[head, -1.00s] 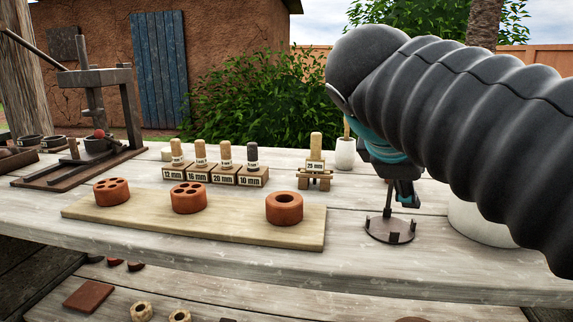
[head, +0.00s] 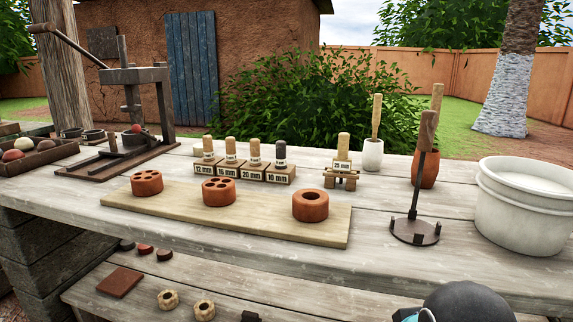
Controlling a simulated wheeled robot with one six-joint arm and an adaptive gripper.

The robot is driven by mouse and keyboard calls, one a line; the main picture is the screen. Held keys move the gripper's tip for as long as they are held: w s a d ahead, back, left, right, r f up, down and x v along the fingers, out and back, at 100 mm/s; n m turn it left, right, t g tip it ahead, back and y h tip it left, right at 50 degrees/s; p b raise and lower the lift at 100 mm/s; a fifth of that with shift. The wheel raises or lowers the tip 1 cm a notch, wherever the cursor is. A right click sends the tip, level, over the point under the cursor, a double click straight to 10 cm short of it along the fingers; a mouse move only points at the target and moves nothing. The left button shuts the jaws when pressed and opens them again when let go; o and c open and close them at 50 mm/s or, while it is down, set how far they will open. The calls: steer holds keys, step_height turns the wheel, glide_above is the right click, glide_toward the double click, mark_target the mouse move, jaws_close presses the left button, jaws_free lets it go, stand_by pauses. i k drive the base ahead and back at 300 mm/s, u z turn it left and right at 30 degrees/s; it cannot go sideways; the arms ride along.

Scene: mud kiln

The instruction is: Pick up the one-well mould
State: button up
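The one-well mould (head: 310,206) is a short reddish clay cylinder with a single large round hole in its top. It stands upright at the right end of a pale board (head: 300,234) on the worktable. Two similar clay moulds with several smaller holes stand on the same board, one in the middle (head: 219,191) and one at the left (head: 147,183). A dark part of my arm with a teal edge shows at the bottom right, below the table's front edge. My gripper is out of view.
A disc-based tool with an upright wooden handle (head: 414,232) stands right of the board. Labelled stamps (head: 255,173), a stamp on a small stand (head: 341,178), a white pot (head: 372,154) and a large white bucket (head: 527,206) are behind or right. A lever press (head: 127,155) stands left.

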mark_target(310, 205)
steer(key=u, duration=0.5)
steer(key=k, duration=1.15)
steer(key=u, duration=1.2)
steer(key=i, duration=0.75)
steer(key=z, duration=0.55)
